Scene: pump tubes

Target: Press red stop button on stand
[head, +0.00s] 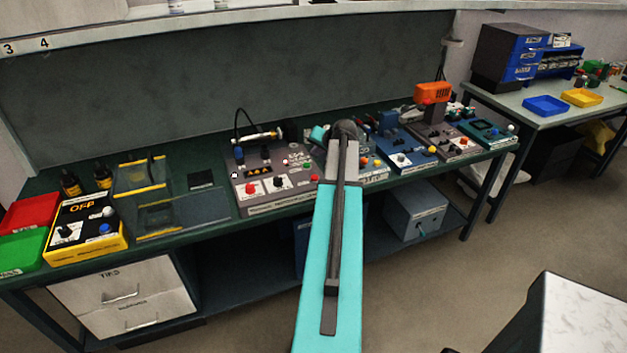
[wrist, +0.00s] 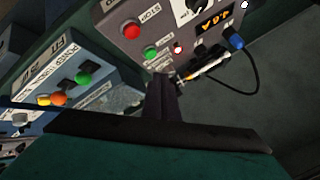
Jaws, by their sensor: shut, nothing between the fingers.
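The stand is a grey sloped control box (head: 262,207) on the bench. In the wrist view, its red button (wrist: 131,31) sits beside a white label that seems to read STOP, with a green button (wrist: 151,52) close by. In the head view this red button (head: 314,178) is just left of my arm; another red button (head: 250,188) is on the box's front left. My gripper (wrist: 162,82) is shut and empty in the wrist view. Its tip appears below and right of the red button, apart from it. In the head view my arm hides the fingertips.
A blue box with coloured buttons (wrist: 75,85) stands left in the wrist view. A syringe-like tube (wrist: 208,68) and a cable (wrist: 256,75) are beyond the gripper. A yellow-black box (head: 85,240) and trays lie left on the bench; several more boxes stand right.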

